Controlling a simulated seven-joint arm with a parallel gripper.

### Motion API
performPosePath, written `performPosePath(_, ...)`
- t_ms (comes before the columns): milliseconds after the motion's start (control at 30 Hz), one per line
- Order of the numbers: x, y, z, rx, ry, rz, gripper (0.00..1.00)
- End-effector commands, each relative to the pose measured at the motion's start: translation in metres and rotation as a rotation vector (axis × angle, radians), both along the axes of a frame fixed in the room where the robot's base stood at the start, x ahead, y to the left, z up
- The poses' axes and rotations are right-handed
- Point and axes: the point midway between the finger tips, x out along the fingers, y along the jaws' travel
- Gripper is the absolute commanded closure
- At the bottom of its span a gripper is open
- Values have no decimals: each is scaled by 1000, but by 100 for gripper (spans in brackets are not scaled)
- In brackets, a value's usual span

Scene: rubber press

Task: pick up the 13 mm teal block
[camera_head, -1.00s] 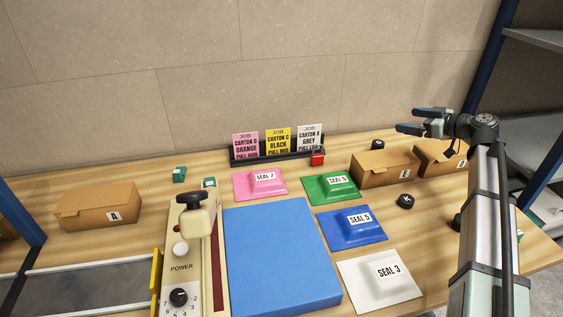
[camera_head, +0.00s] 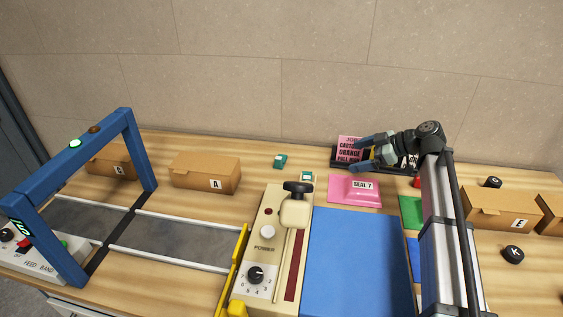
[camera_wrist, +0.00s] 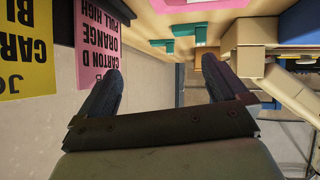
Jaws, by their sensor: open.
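Two small teal blocks are in the head view. One teal block (camera_head: 280,161) lies on the table behind the press, and another teal block (camera_head: 306,176) with a pale label stands by the press's rear end. Their labels are too small to read, so I cannot tell which is 13 mm. Teal shapes (camera_wrist: 187,37) also show at the top of the wrist view, beyond my fingertips. My gripper (camera_head: 361,154) is open and empty, in front of the job cards, to the right of both blocks. In the wrist view my gripper (camera_wrist: 163,72) has its fingers spread with nothing between them.
The job card rack (camera_head: 340,162) and the pink SEAL 7 pad (camera_head: 355,190) are near my gripper. The cream press (camera_head: 268,245) with its knob and blue mat (camera_head: 355,260) stands in front. Carton A (camera_head: 205,174) is left of the blocks, with bare table between.

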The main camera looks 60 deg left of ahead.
Motion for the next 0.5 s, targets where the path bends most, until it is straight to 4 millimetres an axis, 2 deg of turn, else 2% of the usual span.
performPosePath(33,-20,18,-3,-15,0,42,0)
performPosePath(100,-41,40,-6,-42,-3,86,0)
performPosePath(200,-60,74,-2,-93,-5,114,0)
performPosePath(400,-73,134,19,-201,-5,76,0)
performPosePath(500,-75,149,26,-231,-4,53,0)
